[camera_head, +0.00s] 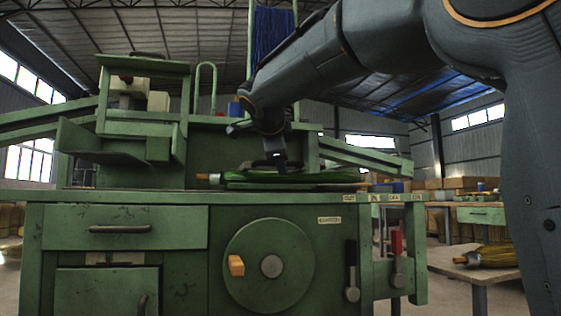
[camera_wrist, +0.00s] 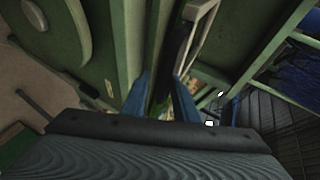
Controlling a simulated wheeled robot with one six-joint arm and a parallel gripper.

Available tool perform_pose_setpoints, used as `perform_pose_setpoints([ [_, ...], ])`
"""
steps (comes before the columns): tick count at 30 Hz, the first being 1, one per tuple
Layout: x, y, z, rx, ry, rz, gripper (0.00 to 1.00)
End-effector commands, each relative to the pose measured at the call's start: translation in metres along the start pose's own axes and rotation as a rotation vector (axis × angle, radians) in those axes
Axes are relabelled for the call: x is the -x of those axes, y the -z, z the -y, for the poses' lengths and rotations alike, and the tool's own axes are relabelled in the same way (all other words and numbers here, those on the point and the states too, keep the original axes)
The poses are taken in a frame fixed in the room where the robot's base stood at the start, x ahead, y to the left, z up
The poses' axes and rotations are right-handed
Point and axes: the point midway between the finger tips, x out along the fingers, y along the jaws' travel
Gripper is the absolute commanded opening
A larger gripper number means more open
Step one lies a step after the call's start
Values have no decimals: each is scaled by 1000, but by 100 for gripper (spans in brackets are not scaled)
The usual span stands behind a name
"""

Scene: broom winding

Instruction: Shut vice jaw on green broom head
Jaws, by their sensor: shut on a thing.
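My gripper (camera_head: 277,160) reaches down from the upper right to the middle of the broom head and vice. In the wrist view, its blue fingers (camera_wrist: 160,98) are shut on a narrow part between them, which seems to be of the vice jaw. The fingertips' contact is partly hidden.
The green bench (camera_head: 180,199) has a front wheel (camera_head: 270,268) with an orange knob, a black lever (camera_head: 351,270) and a red lever (camera_head: 396,258). A tall green frame (camera_head: 145,90) stands left on top. Another broom head (camera_head: 492,256) lies on a right-hand table.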

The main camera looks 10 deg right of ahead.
Motion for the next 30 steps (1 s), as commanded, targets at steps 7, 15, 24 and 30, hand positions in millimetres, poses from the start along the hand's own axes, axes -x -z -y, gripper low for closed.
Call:
perform_pose_setpoints([
  [7,-11,-4,-22,10,-47,-9,0],
  [15,-11,-5,-22,10,-47,-8,33],
  [24,21,-6,-17,10,-41,-3,39],
  [30,55,-5,-12,8,-32,-2,33],
])
